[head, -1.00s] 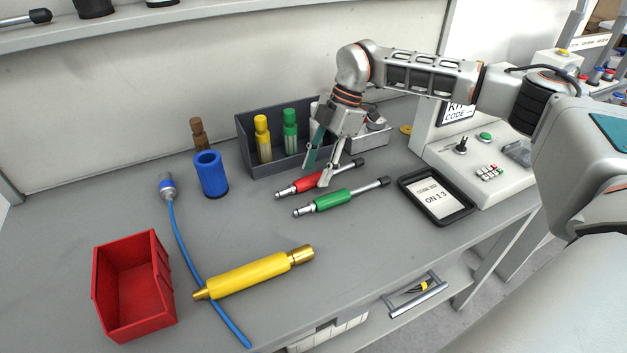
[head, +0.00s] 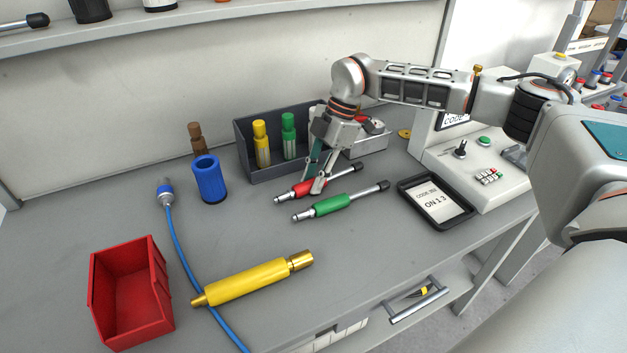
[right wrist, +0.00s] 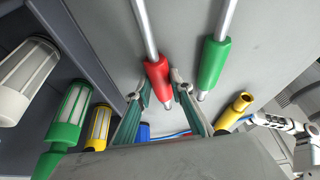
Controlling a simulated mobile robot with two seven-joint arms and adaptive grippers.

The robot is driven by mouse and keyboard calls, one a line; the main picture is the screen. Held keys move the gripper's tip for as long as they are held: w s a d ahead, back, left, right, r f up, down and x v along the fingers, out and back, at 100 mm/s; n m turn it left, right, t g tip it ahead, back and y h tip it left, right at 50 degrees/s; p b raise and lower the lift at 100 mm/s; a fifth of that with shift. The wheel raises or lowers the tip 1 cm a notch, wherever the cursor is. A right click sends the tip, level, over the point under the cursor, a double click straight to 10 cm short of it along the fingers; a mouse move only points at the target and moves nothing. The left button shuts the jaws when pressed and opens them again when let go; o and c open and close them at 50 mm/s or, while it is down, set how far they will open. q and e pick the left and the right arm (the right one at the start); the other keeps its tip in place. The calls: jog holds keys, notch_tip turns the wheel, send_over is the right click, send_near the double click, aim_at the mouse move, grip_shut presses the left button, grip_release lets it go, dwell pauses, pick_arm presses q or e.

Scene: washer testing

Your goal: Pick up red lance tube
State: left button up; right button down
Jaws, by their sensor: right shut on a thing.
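The red lance tube (head: 298,190) has a red sleeve, a metal rod and a dark end. It lies along the grey bench, behind the green lance tube (head: 330,205) and roughly parallel to it. My right gripper (head: 314,189) reaches down over it and is shut on its red sleeve, partly hiding it. In the right wrist view the red sleeve (right wrist: 157,75) sits between the fingers, and the green sleeve (right wrist: 214,60) is close beside them. No lift off the bench is visible. My left gripper is out of the head view; a white arm (right wrist: 290,126) shows small in the right wrist view.
A dark bin (head: 245,150) with yellow and green bottles stands just behind. A blue cup (head: 209,180), yellow cylinder (head: 250,280), blue hose (head: 180,244) and red bin (head: 135,325) are left.

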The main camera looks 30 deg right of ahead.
notch_tip(320, 180, up, 10)
jog(key=r+p, duration=0.1)
jog(key=p, duration=0.1)
notch_tip(320, 180, up, 9)
send_over(313, 179)
pick_arm(q)
jog(key=shift+d+r+p, duration=0.25)
jog(key=shift+r+p, duration=0.05)
jog(key=shift+r, duration=0.7)
pick_arm(e)
jog(key=shift+s, duration=0.1)
pick_arm(q)
jog(key=shift+w+r, duration=0.1)
